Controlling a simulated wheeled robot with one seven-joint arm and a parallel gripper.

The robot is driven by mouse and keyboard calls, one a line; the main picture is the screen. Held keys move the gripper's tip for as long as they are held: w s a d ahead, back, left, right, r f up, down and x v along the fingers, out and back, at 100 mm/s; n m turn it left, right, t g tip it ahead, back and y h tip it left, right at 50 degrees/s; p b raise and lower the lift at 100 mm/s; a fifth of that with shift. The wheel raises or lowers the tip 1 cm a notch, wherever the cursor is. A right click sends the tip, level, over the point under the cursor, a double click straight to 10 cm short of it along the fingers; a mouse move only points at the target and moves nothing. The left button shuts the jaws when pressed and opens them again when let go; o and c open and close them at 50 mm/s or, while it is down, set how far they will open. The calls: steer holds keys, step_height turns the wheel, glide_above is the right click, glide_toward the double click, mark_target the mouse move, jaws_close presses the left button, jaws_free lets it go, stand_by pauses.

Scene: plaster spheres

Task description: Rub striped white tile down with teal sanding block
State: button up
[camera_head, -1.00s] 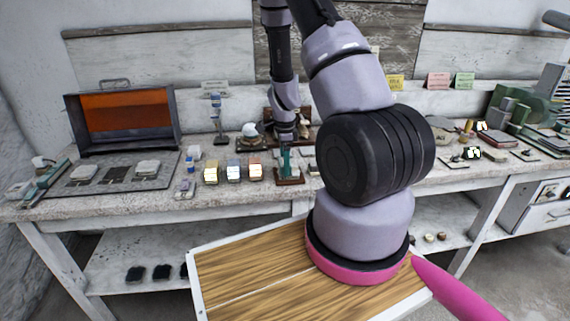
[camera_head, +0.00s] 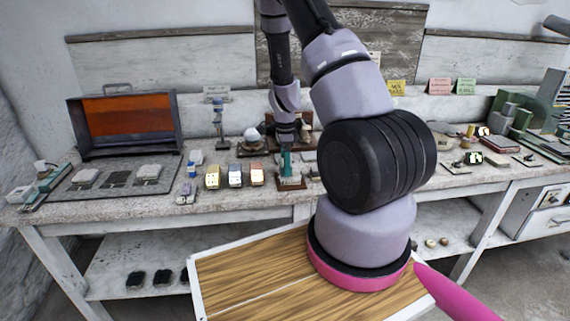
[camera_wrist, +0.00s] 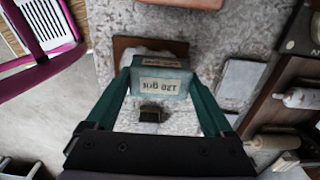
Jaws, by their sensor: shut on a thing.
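The teal sanding block (camera_wrist: 160,82) is between the green fingers of my gripper (camera_wrist: 162,92) in the wrist view, with an upside-down label on its near face. My gripper is shut on it. In the head view my gripper (camera_head: 286,166) is low over a small brown board (camera_head: 291,185) on the workbench. The board also shows in the wrist view (camera_wrist: 122,44), with a white piece on it largely hidden behind the block. Its stripes cannot be made out, nor whether the block touches it.
Three coloured blocks (camera_head: 235,176) stand left of my gripper on the workbench (camera_head: 235,206). A grey tray (camera_head: 66,192) with pale and dark pieces lies farther left. A small dark block (camera_wrist: 150,113) is near the fingers. Green machinery (camera_head: 510,115) stands at right.

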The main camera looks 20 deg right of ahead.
steer(key=shift+s+a+r, duration=0.2)
steer(key=shift+s+r, duration=0.3)
steer(key=shift+s, duration=0.2)
steer(key=shift+r, duration=1.25)
steer(key=shift+r, duration=2)
steer(key=shift+d, duration=0.1)
